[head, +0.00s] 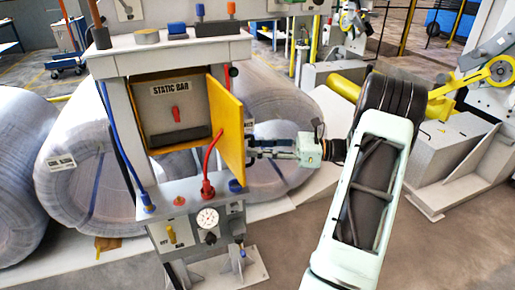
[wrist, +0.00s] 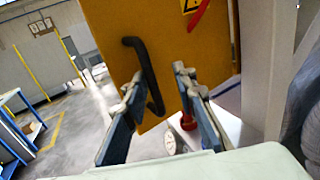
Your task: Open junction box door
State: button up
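The junction box (head: 139,105) shows its grey inside with a "STATIC BAR" label and a red switch. Its yellow door (head: 230,130) stands swung out on the right side of the box. In the wrist view the door (wrist: 185,50) fills the upper middle, with a black bar handle (wrist: 146,72). My gripper (head: 258,148) is at the door's outer face in the head view. In the wrist view my gripper (wrist: 158,92) is open, with its fingers apart and the handle's lower part between them, closer to the left finger. Whether a finger touches the handle I cannot tell.
A red cable (head: 210,160) arches up in front of the door's lower edge. A pressure gauge (head: 207,218) sits below the box. Large wrapped coils (head: 75,175) lie behind the stand. Grey floor (head: 275,240) is clear at lower middle.

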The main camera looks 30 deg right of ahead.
jog(key=v, duration=1.2)
jog(key=shift+a, duration=0.1)
